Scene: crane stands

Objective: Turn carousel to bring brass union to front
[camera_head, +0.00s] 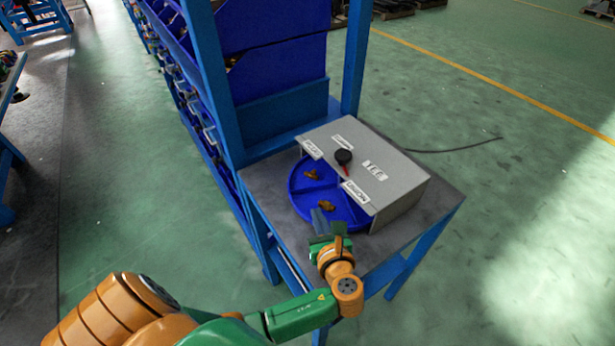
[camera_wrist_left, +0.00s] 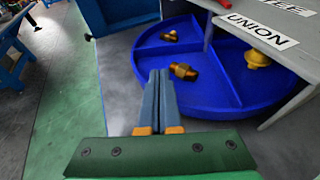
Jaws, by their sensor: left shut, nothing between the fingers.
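The blue carousel (camera_head: 354,211) is a round divided tray on the table, partly hidden under a grey cover. It also shows in the left wrist view (camera_wrist_left: 215,98). Two brass fittings lie in its exposed compartments: one farther back (camera_head: 312,174) and one nearer (camera_head: 326,205). The left wrist view also shows a rounder yellow-brass piece (camera_wrist_left: 258,58) near the cover's edge. I cannot tell for sure which is the brass union. My left gripper (camera_head: 320,216) is shut and empty at the carousel's near rim, its blue fingertips (camera_wrist_left: 160,76) overlapping the tray; contact is unclear. My right gripper is out of view.
A blue rack post (camera_head: 214,80) stands at the left. The table's front right (camera_head: 425,222) is bare.

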